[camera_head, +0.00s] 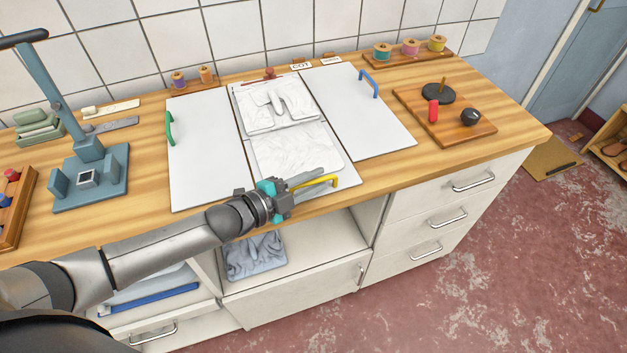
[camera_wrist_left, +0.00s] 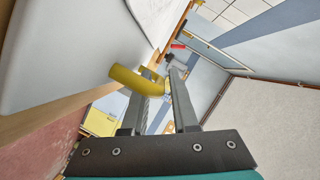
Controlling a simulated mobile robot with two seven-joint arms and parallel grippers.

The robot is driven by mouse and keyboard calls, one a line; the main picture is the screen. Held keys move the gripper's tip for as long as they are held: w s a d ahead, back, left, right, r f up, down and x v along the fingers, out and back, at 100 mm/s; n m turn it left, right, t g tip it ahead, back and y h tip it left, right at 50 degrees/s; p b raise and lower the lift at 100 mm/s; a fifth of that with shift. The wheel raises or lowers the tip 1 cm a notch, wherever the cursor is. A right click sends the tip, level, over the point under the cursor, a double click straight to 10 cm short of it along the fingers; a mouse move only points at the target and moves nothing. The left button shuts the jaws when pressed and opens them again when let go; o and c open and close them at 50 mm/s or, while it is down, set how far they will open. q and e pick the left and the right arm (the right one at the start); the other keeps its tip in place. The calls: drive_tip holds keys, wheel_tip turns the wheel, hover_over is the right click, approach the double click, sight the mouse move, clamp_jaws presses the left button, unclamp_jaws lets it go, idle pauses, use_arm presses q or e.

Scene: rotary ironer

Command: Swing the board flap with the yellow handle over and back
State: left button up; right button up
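The folding board has a white front-middle flap (camera_head: 206,198)-side left panel and a front flap with the yellow handle (camera_head: 325,184) at its front right edge. The front flap lies flat, with the lower part of a white garment (camera_head: 295,150) on it. My left gripper (camera_head: 305,180) is low over the front edge, right at the yellow handle. In the left wrist view the yellow handle (camera_wrist_left: 128,80) crosses one finger, and the fingers of the gripper (camera_wrist_left: 163,78) stand apart. Whether they touch the handle is unclear. My right gripper is not in view.
The side flaps carry a green handle (camera_head: 169,128) and a blue handle (camera_head: 370,83). A blue-grey press stand (camera_head: 90,185) is on the left. A wooden board (camera_head: 445,115) with a red piece and dark knob is on the right. Drawers lie below the counter.

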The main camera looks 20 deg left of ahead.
use_arm(q)
drive_tip(key=shift+c, duration=0.3)
clamp_jaws()
idle(1.1)
